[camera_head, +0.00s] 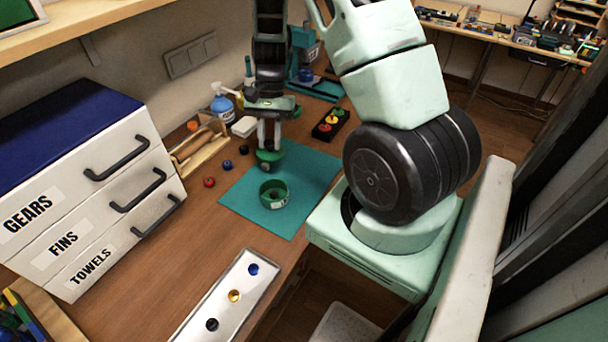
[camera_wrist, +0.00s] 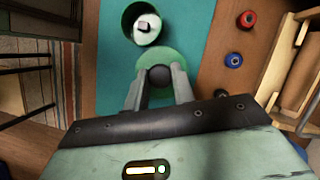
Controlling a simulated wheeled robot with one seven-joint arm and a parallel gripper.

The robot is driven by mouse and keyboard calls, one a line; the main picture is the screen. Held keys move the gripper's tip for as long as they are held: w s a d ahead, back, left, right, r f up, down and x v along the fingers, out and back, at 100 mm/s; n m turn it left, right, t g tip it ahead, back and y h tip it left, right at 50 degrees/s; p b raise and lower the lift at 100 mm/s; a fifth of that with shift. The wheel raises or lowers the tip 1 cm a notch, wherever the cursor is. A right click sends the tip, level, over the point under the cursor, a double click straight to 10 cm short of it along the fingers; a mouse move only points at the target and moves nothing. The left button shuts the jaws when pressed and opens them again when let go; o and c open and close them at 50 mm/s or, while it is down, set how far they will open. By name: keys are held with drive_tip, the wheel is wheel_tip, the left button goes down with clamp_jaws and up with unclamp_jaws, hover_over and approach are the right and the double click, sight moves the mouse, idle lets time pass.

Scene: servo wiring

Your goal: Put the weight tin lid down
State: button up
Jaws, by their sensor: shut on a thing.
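The round green weight tin lid (camera_head: 270,158) is at the far-left part of the teal mat (camera_head: 318,176). My gripper (camera_head: 268,142) is shut on its dark knob, which shows between the fingertips in the wrist view, with the green lid disc (camera_wrist: 158,56) around it. I cannot tell whether the lid touches the mat or hangs just above it. The open green tin (camera_head: 274,198) stands upright on the mat, nearer than the lid and apart from it. In the wrist view the tin (camera_wrist: 128,14) has a small dark-topped piece inside.
Red (camera_head: 209,182), blue (camera_head: 228,164) and black (camera_head: 244,150) small parts lie left of the mat. A wooden box (camera_head: 195,145) and blue bottle (camera_head: 222,106) stand behind them. A black block with coloured knobs (camera_head: 318,133) is at the back. A pale tray (camera_head: 215,303) lies in front. The mat's right side is clear.

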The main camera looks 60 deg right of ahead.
drive_tip(key=s+d+r+m+t+b, duration=0.2)
drive_tip(key=s+d+m+t, duration=0.1)
drive_tip(key=s+d+m, duration=0.5)
drive_tip(key=shift+m, duration=0.5)
drive_tip(key=f, duration=0.3)
drive_tip(key=w+f, duration=0.1)
drive_tip(key=f, duration=0.2)
drive_tip(key=w+a+f, duration=0.1)
drive_tip(key=f, duration=0.2)
drive_tip(key=shift+f, duration=0.25)
drive_tip(key=shift+f, duration=0.15)
drive_tip(key=o, duration=1)
